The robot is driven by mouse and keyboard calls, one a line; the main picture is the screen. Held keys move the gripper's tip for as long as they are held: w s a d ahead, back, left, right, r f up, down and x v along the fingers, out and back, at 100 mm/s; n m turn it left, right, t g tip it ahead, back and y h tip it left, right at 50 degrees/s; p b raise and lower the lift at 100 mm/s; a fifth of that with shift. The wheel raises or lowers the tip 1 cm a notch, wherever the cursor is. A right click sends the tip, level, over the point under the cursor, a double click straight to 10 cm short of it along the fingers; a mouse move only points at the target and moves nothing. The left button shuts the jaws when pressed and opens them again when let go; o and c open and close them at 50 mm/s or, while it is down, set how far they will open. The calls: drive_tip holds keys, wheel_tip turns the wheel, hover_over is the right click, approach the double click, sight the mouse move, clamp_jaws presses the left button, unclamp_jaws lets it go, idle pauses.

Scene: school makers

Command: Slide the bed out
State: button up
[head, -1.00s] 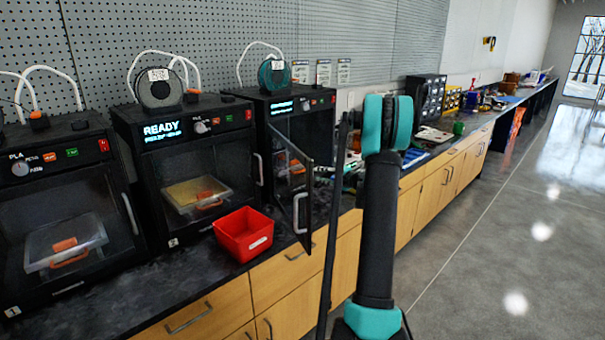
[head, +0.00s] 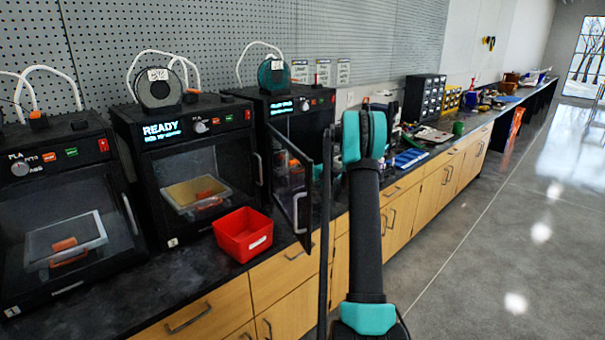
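The third printer (head: 284,106), at the right end of the row, has its dark glass door (head: 288,185) swung open toward me. Inside it an orange piece (head: 297,166) shows through the glass; the bed under it is mostly hidden by the door and dim. The door's light handle (head: 301,212) faces me. My arm stands upright just right of the door, with its black and teal elbow on top. Teal parts show just behind the door's right edge. My gripper cannot be made out; the door and my arm cover that area.
Two closed printers, the middle one (head: 185,150) reading READY and the left one (head: 55,200), each hold a bed with an orange piece. A red bin (head: 243,234) sits on the dark counter (head: 130,272) before them. Tools and drawers clutter the counter rightward. The floor (head: 500,240) is clear.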

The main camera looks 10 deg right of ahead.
drive_tip(key=shift+c, duration=0.5)
clamp_jaws()
drive_tip(key=shift+s, duration=0.1)
drive_tip(key=f+v, duration=0.2)
drive_tip(key=v, duration=0.9)
drive_tip(key=f+v, duration=0.2)
drive_tip(key=v, duration=0.9)
drive_tip(key=shift+s+d+f, duration=0.25)
drive_tip(key=shift+s+d, duration=0.25)
drive_tip(key=shift+s, duration=0.2)
drive_tip(key=shift+o, duration=0.5)
unclamp_jaws()
drive_tip(key=shift+s+d, duration=0.1)
